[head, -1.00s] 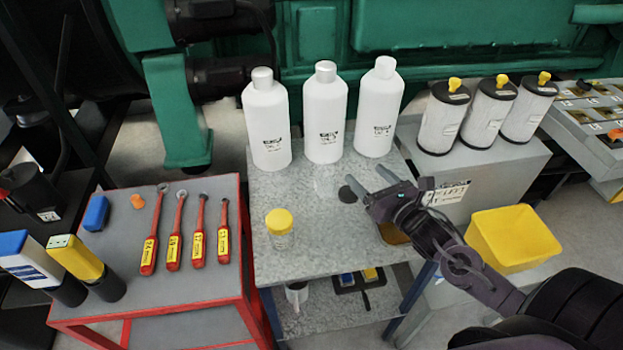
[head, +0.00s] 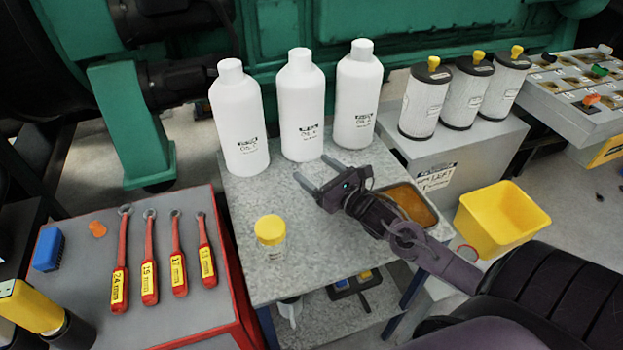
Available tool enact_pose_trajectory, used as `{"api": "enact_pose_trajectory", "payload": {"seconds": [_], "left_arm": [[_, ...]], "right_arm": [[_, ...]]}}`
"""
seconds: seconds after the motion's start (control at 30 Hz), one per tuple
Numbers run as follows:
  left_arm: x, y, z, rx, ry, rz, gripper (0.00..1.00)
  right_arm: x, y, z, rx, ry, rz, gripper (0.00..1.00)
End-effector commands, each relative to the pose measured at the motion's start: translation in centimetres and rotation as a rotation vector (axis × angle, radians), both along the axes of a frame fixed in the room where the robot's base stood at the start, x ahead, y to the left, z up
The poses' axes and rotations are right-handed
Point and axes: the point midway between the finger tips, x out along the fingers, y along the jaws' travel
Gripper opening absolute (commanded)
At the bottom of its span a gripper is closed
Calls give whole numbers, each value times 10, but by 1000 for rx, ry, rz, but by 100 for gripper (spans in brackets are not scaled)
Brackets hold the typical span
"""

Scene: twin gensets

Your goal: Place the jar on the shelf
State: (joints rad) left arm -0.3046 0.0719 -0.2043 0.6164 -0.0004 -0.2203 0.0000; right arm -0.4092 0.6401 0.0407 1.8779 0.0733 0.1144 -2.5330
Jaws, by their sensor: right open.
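A small clear jar with a yellow lid (head: 270,236) stands upright on the grey speckled top (head: 300,262) of the middle stand. The stand has a lower shelf (head: 342,318), seen partly under the top. My right gripper (head: 316,173) is open and empty, above the right part of the top. Its fingers point to the upper left, and it is apart from the jar, which lies below and left of it.
Three white bottles (head: 300,115) stand along the top's back edge. A brown-filled tray (head: 407,203) is behind my right wrist. A dark caddy (head: 355,287) and a small white container (head: 290,310) occupy the lower shelf. A red cart with wrenches (head: 150,255) stands left.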

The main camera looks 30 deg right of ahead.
Motion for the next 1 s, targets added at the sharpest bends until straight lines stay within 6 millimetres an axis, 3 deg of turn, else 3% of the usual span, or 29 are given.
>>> {"api": "enact_pose_trajectory", "payload": {"seconds": [0.23,0.57,0.9,1.0], "left_arm": [[7,6,9,7,-11,1,75],[9,8,9,9,-13,4,75],[8,8,9,9,-11,3,75],[7,8,9,9,-10,3,75]], "right_arm": [[31,5,1,2,-2,-1,71],[36,6,-1,0,0,0,71],[35,6,0,0,0,0,27],[35,6,0,0,0,0,22]]}}
